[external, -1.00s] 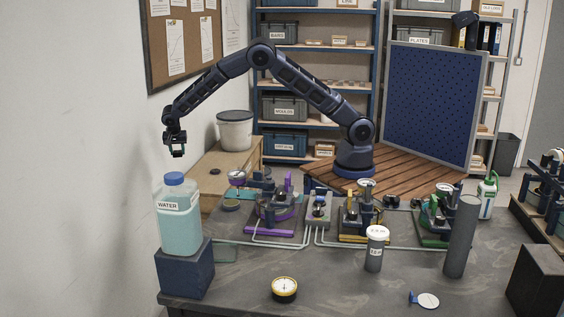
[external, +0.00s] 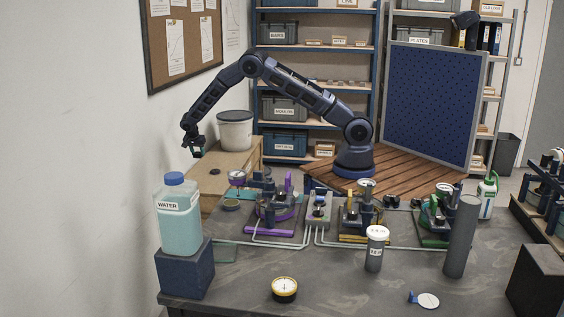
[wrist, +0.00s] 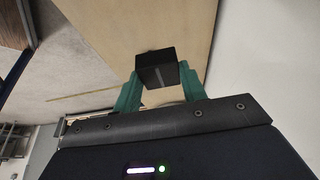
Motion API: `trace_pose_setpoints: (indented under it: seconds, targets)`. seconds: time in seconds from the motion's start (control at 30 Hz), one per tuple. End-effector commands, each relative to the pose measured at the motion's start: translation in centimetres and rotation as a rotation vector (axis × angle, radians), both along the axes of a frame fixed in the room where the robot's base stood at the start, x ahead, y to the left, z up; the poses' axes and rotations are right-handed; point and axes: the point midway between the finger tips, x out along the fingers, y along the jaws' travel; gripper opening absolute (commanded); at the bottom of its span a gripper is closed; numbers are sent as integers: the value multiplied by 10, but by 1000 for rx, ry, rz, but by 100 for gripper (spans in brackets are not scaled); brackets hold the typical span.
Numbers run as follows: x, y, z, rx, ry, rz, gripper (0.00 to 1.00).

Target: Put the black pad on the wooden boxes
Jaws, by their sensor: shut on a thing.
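My gripper (external: 197,152) hangs at the left of the external view, above the light wooden box-like furniture (external: 240,162) by the wall. In the wrist view its green fingers (wrist: 161,86) are shut on a small black block-like piece (wrist: 157,69), which looks like the black pad. In the external view this piece is too small to make out clearly. The pale wooden top (wrist: 130,30) fills the area beyond the piece in the wrist view. The piece appears clear of that top, though the gap is hard to judge.
A white lidded bucket (external: 235,132) stands on the wooden top, right of my gripper. A small dark disc (external: 215,171) lies on the top. The water bottle (external: 180,218) stands nearer the camera. The wall (external: 80,150) is close on the left.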

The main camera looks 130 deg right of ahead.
Motion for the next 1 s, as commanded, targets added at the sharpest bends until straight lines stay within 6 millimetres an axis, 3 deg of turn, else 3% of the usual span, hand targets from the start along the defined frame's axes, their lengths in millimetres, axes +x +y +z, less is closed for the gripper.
trace_pose_setpoints:
  seconds: [0.4,0.77,1.0]
  targets:
    - [-1,-1,-88,0,0,1,6]
    - [0,-1,-115,-1,0,0,6]
    - [-1,-1,-145,0,1,1,6]
